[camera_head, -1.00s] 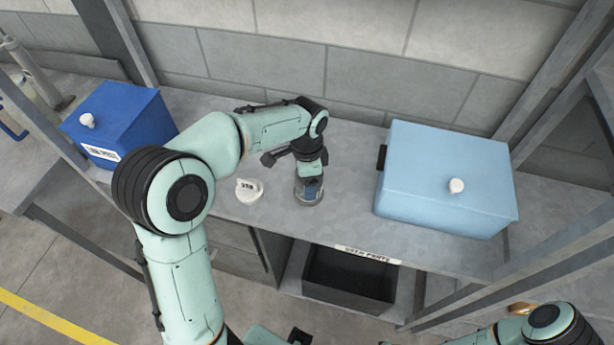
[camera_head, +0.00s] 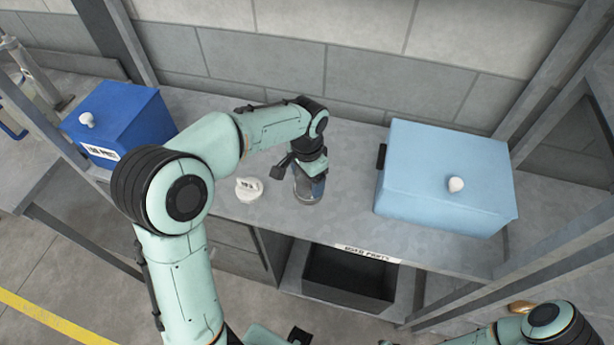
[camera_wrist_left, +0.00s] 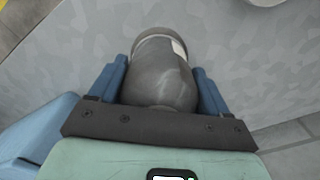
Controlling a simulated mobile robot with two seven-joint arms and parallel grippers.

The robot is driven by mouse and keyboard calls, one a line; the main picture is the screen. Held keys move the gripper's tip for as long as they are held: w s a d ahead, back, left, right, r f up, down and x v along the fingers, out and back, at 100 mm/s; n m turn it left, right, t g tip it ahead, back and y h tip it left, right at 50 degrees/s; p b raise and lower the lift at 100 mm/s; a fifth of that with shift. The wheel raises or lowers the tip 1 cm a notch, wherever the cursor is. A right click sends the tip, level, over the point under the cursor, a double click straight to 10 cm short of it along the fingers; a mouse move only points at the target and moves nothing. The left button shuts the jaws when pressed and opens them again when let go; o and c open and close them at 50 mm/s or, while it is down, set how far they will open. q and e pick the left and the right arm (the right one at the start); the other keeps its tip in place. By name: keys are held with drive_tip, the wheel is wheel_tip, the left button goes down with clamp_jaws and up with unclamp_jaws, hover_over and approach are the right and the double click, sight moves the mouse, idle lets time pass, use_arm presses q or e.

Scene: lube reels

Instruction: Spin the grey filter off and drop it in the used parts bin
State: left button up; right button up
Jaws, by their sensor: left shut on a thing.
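The grey filter (camera_wrist_left: 160,72) stands between the fingers in the left wrist view, with a pale label on its side. In the head view the filter (camera_head: 307,197) shows only at its lower part, under my left gripper (camera_head: 309,178). My left gripper, with blue fingers, is shut on the filter from above; it also shows in the left wrist view (camera_wrist_left: 162,82). The used parts bin (camera_head: 345,276) is a dark open box below the bench top, under a label strip. Its visible inside looks empty. My right gripper is not clearly visible.
A white round cap-like part (camera_head: 249,189) lies on the bench left of the filter. A light blue box (camera_head: 447,180) with a white knob stands to the right, a dark blue box (camera_head: 120,125) to the left.

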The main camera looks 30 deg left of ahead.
use_arm(q)
drive_tip(key=n, duration=0.5)
drive_tip(key=shift+s+d+f, duration=0.15)
drive_tip(key=shift+s+f, duration=0.05)
drive_tip(key=shift+f, duration=0.1)
drive_tip(key=shift+n, duration=0.5)
drive_tip(key=n, duration=0.4)
drive_tip(key=shift+d, duration=0.1)
drive_tip(key=shift+n, duration=1.4)
drive_tip(key=n, duration=0.2)
drive_tip(key=shift+d+n, duration=0.1)
drive_tip(key=shift+n, duration=0.3)
drive_tip(key=shift+w, duration=0.1)
